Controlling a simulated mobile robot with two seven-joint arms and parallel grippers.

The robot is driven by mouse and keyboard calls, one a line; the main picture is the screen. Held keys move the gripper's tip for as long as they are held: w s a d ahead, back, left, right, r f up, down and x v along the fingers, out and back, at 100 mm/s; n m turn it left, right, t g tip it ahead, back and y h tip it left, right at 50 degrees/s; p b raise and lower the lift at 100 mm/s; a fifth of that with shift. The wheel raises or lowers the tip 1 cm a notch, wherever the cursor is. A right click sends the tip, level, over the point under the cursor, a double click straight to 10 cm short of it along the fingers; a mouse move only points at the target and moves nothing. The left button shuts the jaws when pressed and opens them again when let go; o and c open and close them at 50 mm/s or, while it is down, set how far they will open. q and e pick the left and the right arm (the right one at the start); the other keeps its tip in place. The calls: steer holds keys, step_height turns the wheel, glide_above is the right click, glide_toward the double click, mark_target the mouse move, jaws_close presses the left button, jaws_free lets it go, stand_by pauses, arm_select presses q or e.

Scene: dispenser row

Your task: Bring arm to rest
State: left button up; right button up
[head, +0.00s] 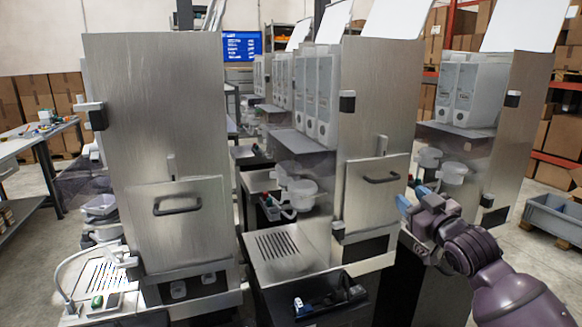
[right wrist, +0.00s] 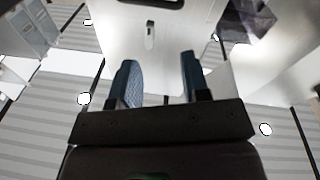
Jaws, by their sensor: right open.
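My right gripper (head: 412,203) is in the head view at the right, in front of the middle steel dispenser cabinet. Its arm comes in from the lower right. In the right wrist view its two blue-padded fingers (right wrist: 160,88) stand apart with nothing between them. Beyond the fingers, a pale panel with a small slot and a dark handle shows at the top of that view. My left gripper is not in view.
Steel dispenser cabinets (head: 150,120) stand in a row, with a middle one (head: 380,100) and a right one (head: 527,110). Slotted trays (head: 277,246) jut out at their fronts. Cardboard boxes (head: 35,92) line the back.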

steer(key=s+f+m+g+h, duration=0.2)
steer(key=s+f+g, duration=0.1)
steer(key=s+f, duration=1.4)
steer(key=s+d+f+m+g+h, duration=0.1)
steer(key=s+f+m+g+h, duration=0.2)
steer(key=s+f, duration=1.4)
step_height(320, 180, down, 5)
steer(key=shift+s+f+g, duration=0.15)
steer(key=shift+s+g, duration=0.05)
steer(key=shift+g, duration=0.2)
